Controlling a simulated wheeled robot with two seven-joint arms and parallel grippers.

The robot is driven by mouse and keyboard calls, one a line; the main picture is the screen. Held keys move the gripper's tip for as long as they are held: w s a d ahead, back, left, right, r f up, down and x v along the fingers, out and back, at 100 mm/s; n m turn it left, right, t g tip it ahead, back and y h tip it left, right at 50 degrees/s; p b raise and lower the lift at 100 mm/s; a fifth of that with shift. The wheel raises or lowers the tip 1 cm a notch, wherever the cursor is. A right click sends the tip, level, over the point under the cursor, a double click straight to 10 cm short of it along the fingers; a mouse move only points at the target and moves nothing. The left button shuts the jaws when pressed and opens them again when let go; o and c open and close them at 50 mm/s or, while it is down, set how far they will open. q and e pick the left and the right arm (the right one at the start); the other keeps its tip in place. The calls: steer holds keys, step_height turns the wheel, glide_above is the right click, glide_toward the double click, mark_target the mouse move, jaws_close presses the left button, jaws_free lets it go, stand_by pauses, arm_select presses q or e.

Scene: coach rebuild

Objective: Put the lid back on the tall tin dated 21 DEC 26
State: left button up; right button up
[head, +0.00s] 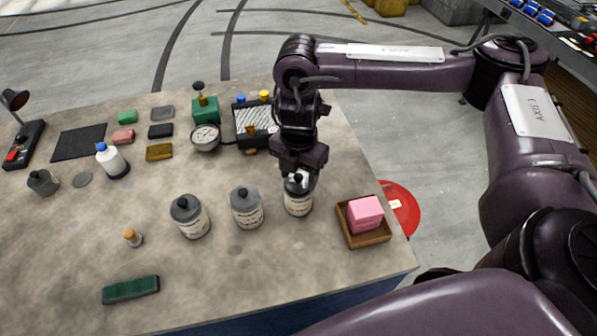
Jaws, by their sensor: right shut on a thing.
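Three pale tins with labels stand in a row near the table's front: a left tin (193,225), a middle tin (248,215) and a right tin (298,205). The left and middle tins have dark lids with knobs. The label print is too small for me to read a date. My right gripper (298,174) points down over the right tin, shut on a dark knobbed lid (297,184). The lid is at the tin's mouth; I cannot tell whether it is seated or just above. My left gripper is out of view.
A wooden tray (372,239) with a pink block (365,214) stands right of the tins. A small cork-coloured stamp (133,238) and a green block (131,290) lie left. The front middle is clear.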

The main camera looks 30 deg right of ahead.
steer(key=shift+p, duration=0.3)
stand_by(0.4)
steer(key=shift+f, duration=0.15)
stand_by(0.7)
steer(key=shift+p, duration=0.35)
stand_by(0.4)
steer(key=o, duration=1.5)
steer(key=shift+r+p, duration=3.55)
steer(key=shift+p, duration=0.5)
